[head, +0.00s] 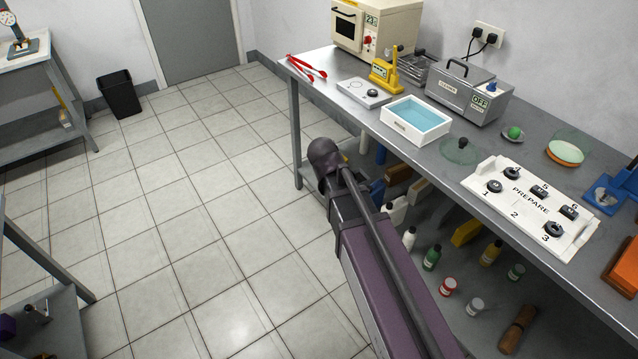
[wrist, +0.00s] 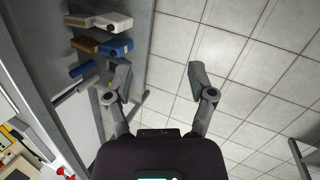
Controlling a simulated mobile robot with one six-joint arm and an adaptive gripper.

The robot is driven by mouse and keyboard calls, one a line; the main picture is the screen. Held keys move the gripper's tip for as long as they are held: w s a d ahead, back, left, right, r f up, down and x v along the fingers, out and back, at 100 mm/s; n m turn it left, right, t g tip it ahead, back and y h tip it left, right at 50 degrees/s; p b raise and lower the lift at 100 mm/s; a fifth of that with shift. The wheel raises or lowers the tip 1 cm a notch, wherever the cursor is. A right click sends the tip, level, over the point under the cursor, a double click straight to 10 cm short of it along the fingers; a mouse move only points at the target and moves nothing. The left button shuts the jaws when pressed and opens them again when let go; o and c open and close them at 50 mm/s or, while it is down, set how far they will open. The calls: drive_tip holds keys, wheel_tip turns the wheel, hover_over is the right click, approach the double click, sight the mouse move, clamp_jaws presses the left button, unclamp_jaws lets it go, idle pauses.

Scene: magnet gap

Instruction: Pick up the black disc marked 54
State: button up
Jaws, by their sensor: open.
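A white board (head: 497,207) lettered PREPARE lies on the right part of the bench. My gripper (wrist: 159,82) is open and empty in the wrist view, above the tiled floor beside the bench, away from the board. In the head view I cannot make out its fingers.
The grey bench (head: 440,161) also holds a blue-water tray (head: 415,121), a metal box (head: 470,92) marked OFF, a yellow device (head: 384,74), red tongs (head: 306,66) and an oven (head: 375,28). Bottles and blocks fill its lower shelf.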

drive_tip(key=s+d+f+m+g+y, duration=0.1)
drive_tip(key=s+d+m+y, duration=0.3)
drive_tip(key=s+d+m, duration=0.3)
drive_tip(key=shift+s+d+f+m, duration=0.25)
drive_tip(key=shift+s+d+m, duration=0.15)
drive_tip(key=shift+d+m, duration=1.15)
drive_tip(key=shift+d+n, duration=0.3)
drive_tip(key=shift+n, duration=0.05)
drive_tip(key=shift+c, duration=0.2)
drive_tip(key=shift+c, duration=0.8)
drive_tip(key=shift+s, duration=0.15)
